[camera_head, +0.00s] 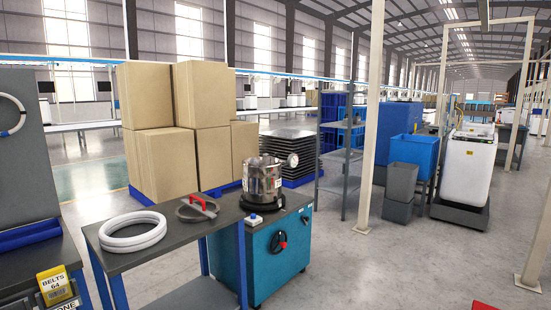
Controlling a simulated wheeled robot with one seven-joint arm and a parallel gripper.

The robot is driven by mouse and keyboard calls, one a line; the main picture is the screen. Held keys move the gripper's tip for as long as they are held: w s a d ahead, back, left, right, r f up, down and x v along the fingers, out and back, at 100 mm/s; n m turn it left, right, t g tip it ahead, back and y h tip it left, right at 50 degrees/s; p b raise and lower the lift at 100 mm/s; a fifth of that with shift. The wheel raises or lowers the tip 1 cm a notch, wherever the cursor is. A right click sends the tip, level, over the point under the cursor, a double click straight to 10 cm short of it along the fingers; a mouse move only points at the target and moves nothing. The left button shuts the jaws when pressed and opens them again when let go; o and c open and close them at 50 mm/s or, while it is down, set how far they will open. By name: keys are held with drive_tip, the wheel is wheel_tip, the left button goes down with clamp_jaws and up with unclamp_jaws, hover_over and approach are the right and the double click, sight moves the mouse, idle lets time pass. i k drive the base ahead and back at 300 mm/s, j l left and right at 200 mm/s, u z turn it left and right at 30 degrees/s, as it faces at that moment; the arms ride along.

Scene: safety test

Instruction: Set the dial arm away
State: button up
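A small round white dial (292,159) shows at the upper right of a shiny steel pot (262,180). It seems to be held at the pot's rim, but its arm is too small to make out. The pot stands upright on a dark round base on top of a teal cabinet (262,265). My gripper is not in view.
A grey bench (125,262) adjoins the cabinet, with white rings (132,237) and a grey round piece with a red handle (197,208) on it. Cardboard boxes (160,160) stand behind. Open floor (400,270) lies to the right, near a beige post (370,130).

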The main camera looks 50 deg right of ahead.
sight(292, 161)
drive_tip(key=u, duration=4.3)
drive_tip(key=k+z, duration=0.2)
drive_tip(key=k, duration=0.4)
drive_tip(key=k+j+z, duration=0.15)
drive_tip(key=k+z, duration=0.2)
drive_tip(key=k, duration=0.3)
drive_tip(key=k+z, duration=0.35)
drive_tip(key=k, duration=0.35)
drive_tip(key=k+l+z, duration=0.2)
drive_tip(key=k+z, duration=0.15)
drive_tip(key=k, duration=0.3)
drive_tip(key=k+u, duration=0.2)
drive_tip(key=k, duration=0.5)
drive_tip(key=k+u, duration=0.2)
drive_tip(key=k, duration=0.5)
drive_tip(key=k+j+u, duration=0.25)
drive_tip(key=k, duration=0.45)
drive_tip(key=l+z, duration=0.1)
drive_tip(key=z, duration=1.65)
